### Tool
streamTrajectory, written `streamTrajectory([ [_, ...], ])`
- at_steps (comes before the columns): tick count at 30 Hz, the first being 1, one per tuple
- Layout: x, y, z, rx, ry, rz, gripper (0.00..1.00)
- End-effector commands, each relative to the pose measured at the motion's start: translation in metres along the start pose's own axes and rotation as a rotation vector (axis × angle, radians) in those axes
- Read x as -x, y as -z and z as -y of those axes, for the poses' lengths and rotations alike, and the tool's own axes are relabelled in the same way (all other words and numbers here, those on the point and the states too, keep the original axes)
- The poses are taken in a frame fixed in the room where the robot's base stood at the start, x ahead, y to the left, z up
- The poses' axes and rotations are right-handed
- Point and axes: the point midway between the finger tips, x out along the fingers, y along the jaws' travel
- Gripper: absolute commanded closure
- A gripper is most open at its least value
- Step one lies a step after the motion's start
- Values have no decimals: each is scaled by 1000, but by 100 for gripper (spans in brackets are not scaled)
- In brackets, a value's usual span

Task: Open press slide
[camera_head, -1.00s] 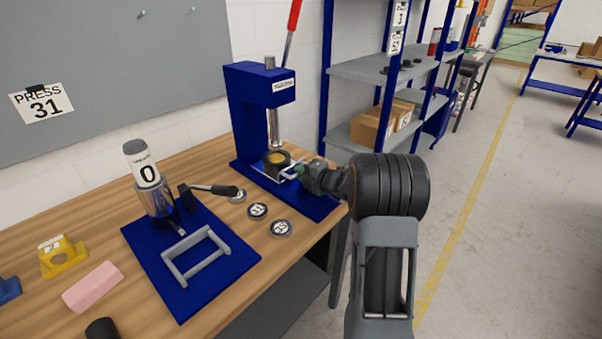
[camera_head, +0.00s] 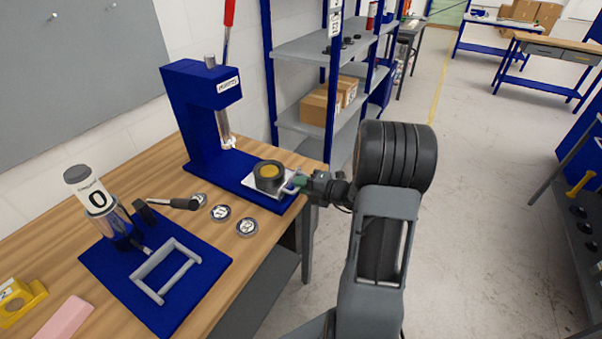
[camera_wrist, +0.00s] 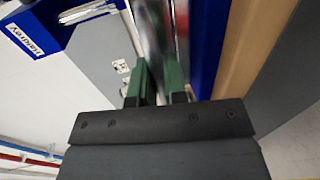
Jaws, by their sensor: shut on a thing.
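The blue press (camera_head: 205,120) stands at the back of the wooden bench, with a red-tipped lever and a silver ram (camera_head: 225,130). Its slide, a pale plate (camera_head: 258,189) with a handle at its right end, lies on the blue base, out to the front right of the ram. A dark round cup (camera_head: 268,176) with a yellow centre sits on the plate. My gripper (camera_head: 294,184) is shut on the slide's handle at the base's right end. In the wrist view, the green fingers (camera_wrist: 160,80) close around a blurred metal part.
A blue plate with a grey frame (camera_head: 168,270) and a cylinder marked 0 (camera_head: 97,200) stand left of the press. Labelled discs (camera_head: 246,227) and a black-handled tool (camera_head: 172,203) lie between. A shelf rack (camera_head: 305,48) stands behind; open floor lies to the right.

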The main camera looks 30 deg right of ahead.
Motion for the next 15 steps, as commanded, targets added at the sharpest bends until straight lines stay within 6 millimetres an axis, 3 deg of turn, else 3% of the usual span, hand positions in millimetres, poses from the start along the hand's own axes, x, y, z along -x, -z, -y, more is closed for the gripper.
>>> streamTrajectory([
  [14,2,4,1,3,1,-13,100],
  [15,2,4,1,3,1,-13,84],
])
